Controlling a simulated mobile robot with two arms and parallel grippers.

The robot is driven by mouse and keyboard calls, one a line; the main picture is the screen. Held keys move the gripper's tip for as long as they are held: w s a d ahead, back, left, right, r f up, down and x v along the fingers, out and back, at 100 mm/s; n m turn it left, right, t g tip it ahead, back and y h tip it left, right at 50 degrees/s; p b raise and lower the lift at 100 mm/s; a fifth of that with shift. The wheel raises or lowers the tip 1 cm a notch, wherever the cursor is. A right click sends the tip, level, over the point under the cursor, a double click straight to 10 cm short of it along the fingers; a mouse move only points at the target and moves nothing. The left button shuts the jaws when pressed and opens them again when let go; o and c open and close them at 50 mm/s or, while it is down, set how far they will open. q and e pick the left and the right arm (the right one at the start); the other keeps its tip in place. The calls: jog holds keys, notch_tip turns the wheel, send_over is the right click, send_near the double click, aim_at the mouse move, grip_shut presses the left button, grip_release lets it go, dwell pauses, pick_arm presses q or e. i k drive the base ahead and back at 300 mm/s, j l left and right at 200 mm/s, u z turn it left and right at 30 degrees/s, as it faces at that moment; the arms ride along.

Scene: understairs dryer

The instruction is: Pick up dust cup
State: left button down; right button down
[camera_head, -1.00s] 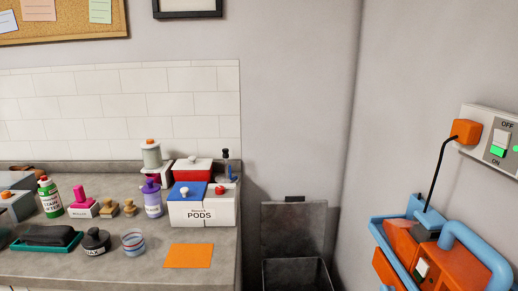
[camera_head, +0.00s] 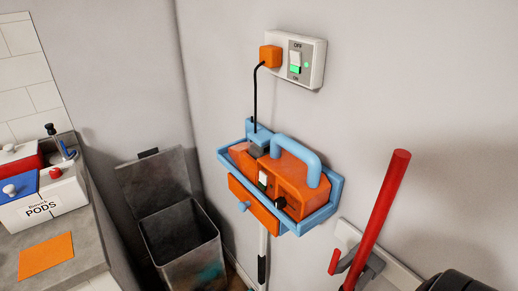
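No part in view can be told for certain as the dust cup. An orange appliance (camera_head: 296,181) with a thick blue handle (camera_head: 297,152) sits in a blue wall holder (camera_head: 327,211), at the middle of the head view. It has a white switch and a black round knob on its front. A reddish-brown block (camera_head: 243,150) lies at its left end, beside a grey part. An orange drawer (camera_head: 250,205) with a blue knob is under the holder. Neither of my grippers shows.
A black cord runs up to an orange plug (camera_head: 269,56) in a wall switch box (camera_head: 300,62). An open grey bin (camera_head: 180,242) stands at the lower left. A red pole (camera_head: 383,200) leans at a wall clip on the right. The counter (camera_head: 85,232) with a pods box (camera_head: 45,205) is left.

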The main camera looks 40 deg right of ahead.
aim_at(258, 144)
jog(key=i+j+z, duration=0.2)
jog(key=j, duration=0.2)
jog(key=i+j+z, duration=0.2)
jog(key=j, duration=0.25)
jog(key=j+z, duration=0.25)
jog(key=j, duration=0.15)
jog(key=j+z, duration=0.2)
jog(key=j, duration=0.3)
jog(key=i, duration=0.05)
